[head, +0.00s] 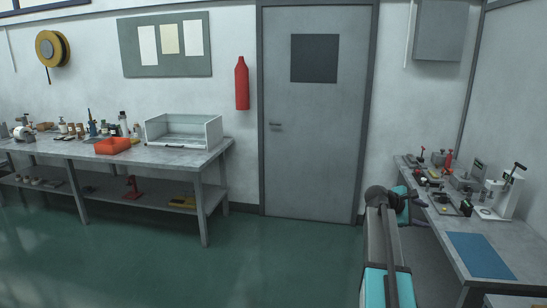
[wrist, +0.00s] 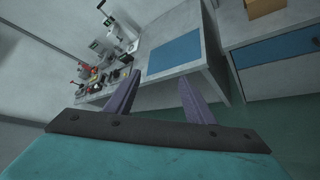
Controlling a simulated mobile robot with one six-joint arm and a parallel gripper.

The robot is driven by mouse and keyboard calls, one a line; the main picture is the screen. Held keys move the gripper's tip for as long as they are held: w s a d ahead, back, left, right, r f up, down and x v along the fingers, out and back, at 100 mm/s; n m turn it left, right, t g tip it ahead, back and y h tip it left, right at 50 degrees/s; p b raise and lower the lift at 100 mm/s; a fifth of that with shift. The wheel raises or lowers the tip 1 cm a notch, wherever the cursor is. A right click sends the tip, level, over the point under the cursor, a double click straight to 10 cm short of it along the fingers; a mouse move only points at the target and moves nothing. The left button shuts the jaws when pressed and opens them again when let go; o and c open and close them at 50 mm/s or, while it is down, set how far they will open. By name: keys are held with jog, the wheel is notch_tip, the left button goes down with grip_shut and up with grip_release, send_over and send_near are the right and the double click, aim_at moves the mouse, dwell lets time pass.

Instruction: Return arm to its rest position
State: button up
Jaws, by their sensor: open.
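My gripper (wrist: 160,92) shows in the wrist view with its two purple fingers spread apart and nothing between them. Through the gap I see the edge of the right workbench and the floor. In the head view my arm stands at the lower right, in front of the door and beside the right bench. My gripper (head: 424,202) is small there, at the arm's far end near the bench's left edge, and its fingers are hard to make out.
The right bench (head: 449,227) carries a blue mat (head: 480,254), a white press (head: 500,195) and several small tools. A left bench (head: 183,158) holds a red bin (head: 113,146) and a clear-sided box (head: 184,131). A grey door (head: 312,120) stands between; green floor (head: 280,260) is clear.

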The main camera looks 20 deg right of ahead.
jog(key=w+a+f+n+y, duration=0.1)
jog(key=w+a+f+y, duration=0.1)
jog(key=a+f, duration=1.1)
jog(key=w+a+f+n+y, duration=0.1)
jog(key=a+f+y, duration=0.1)
jog(key=a+f, duration=1.1)
jog(key=s+a+f+y+b, duration=0.1)
jog(key=s+a+f, duration=0.15)
jog(key=f, duration=0.45)
jog(key=s+a+f, duration=0.2)
jog(key=a+f, duration=0.1)
jog(key=f, duration=0.5)
jog(key=s+a+f+m+g+y, duration=0.1)
jog(key=s+a+f+g+y, duration=0.2)
jog(key=s+a+f, duration=1.3)
jog(key=s+a+f+m+g+y, duration=0.1)
jog(key=s+a+m+y, duration=0.1)
jog(key=s+a+m, duration=0.2)
jog(key=s+a+m+g+y, duration=0.1)
jog(key=s+a+m, duration=0.3)
jog(key=s+a, duration=0.4)
jog(key=s+y, duration=0.1)
jog(key=s, duration=0.3)
jog(key=shift+s+f+m+g+y+b, duration=0.3)
jog(key=shift+f+m+g+b, duration=0.05)
jog(key=shift+f+m+g, duration=0.05)
